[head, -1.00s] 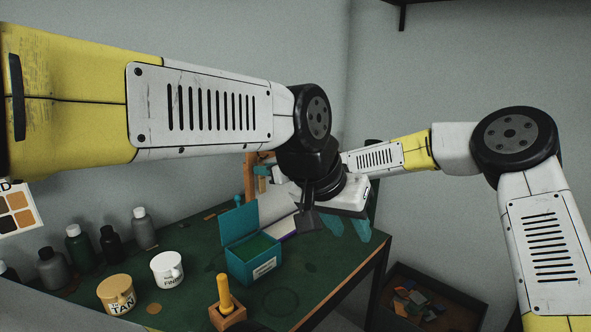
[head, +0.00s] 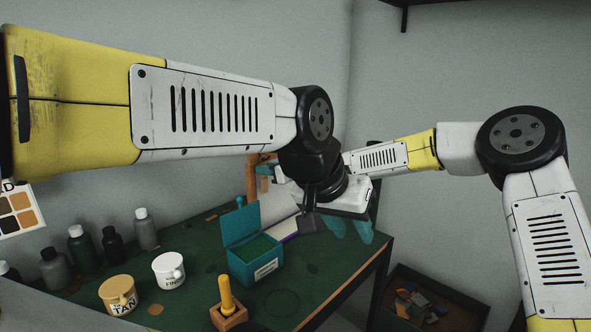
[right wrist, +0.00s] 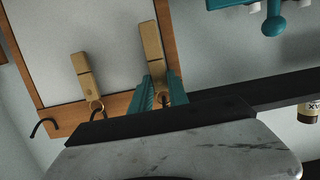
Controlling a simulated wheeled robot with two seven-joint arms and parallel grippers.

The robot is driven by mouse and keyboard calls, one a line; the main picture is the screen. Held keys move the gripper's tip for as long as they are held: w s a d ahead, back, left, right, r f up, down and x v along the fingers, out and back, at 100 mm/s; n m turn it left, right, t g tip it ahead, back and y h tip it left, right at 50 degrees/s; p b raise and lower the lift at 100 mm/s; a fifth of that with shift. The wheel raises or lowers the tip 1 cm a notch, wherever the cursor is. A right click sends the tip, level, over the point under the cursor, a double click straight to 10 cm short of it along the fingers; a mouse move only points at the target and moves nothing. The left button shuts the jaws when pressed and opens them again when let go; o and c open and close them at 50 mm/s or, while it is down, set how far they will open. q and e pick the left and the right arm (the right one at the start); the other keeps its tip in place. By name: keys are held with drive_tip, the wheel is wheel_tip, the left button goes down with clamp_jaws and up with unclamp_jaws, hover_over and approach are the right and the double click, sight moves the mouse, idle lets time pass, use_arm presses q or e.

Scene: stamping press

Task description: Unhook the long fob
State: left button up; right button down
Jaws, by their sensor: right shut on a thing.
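In the right wrist view, which looks upside down, two wooden fobs hang at a wood-framed board (right wrist: 120,104). The long fob (right wrist: 151,48) sits between the teal fingertips of my right gripper (right wrist: 161,92), which is shut on it near its ring end. Whether its ring is still on a hook is hidden by the fingers. The short fob (right wrist: 84,76) hangs beside it by a ring. A bare dark hook (right wrist: 45,124) shows further left. In the head view my right gripper (head: 264,171) is small and partly hidden at the board. My left gripper (head: 349,231) is open and empty by the table's right edge.
The green table (head: 200,268) holds a teal open box (head: 252,262), a tan cup (head: 118,294), a white cup (head: 168,269), a wooden-handled stamp (head: 227,298) and several bottles. An open bin (head: 425,290) stands right of it. A teal holder (right wrist: 262,12) is on the wall.

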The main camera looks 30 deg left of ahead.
drive_tip(key=shift+r+v, duration=0.2)
drive_tip(key=shift+v, duration=0.8)
drive_tip(key=shift+r+v, duration=0.2)
drive_tip(key=shift+v, duration=0.8)
drive_tip(key=shift+a, duration=0.1)
drive_tip(key=shift+v, duration=2.55)
drive_tip(key=shift+f, duration=0.1)
